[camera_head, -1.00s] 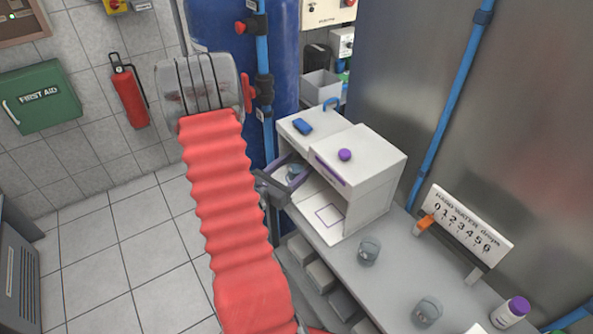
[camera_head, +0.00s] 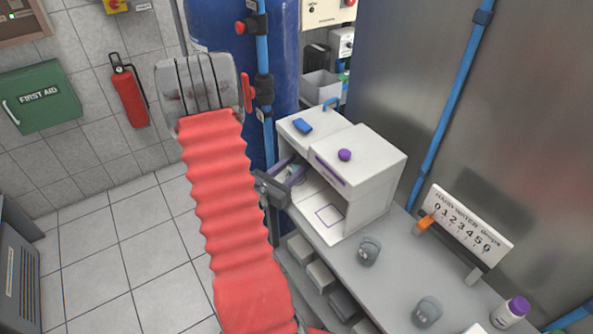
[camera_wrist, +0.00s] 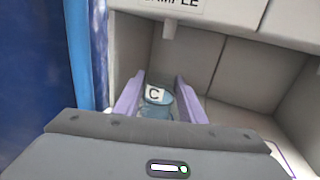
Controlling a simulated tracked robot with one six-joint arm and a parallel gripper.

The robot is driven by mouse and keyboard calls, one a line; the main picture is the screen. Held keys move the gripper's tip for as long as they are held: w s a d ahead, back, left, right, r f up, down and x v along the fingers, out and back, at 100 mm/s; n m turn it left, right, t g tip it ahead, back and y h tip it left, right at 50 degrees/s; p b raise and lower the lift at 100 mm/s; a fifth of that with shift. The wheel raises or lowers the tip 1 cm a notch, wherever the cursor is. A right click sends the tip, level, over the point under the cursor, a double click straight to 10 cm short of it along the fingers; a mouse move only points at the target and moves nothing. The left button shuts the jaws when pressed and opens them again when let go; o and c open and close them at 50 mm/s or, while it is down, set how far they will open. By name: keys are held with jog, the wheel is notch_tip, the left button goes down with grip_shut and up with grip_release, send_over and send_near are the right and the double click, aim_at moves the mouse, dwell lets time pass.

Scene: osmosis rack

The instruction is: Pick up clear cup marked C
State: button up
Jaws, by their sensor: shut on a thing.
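The clear cup marked C (camera_wrist: 155,97) stands in the left bay of the white cabinet, with its C label facing the wrist camera. My gripper (camera_wrist: 158,88) has its two purple fingers shut on the cup's sides. In the head view my gripper (camera_head: 291,170) reaches into the left bay. The cup is mostly hidden there by the fingers and cabinet. I cannot tell whether its base touches the bay floor.
The white cabinet (camera_head: 372,180) has walls and a roof close around my gripper. A blue tank (camera_wrist: 35,65) stands close on the left. Two other cups (camera_head: 369,251) (camera_head: 426,312) stand on the grey bench, with a number sign (camera_head: 462,228) behind.

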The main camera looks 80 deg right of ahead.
jog(key=shift+c, duration=1.3)
jog(key=shift+r, duration=0.1)
jog(key=shift+r, duration=1.8)
jog(key=v, duration=1.8)
jog(key=shift+f, duration=0.15)
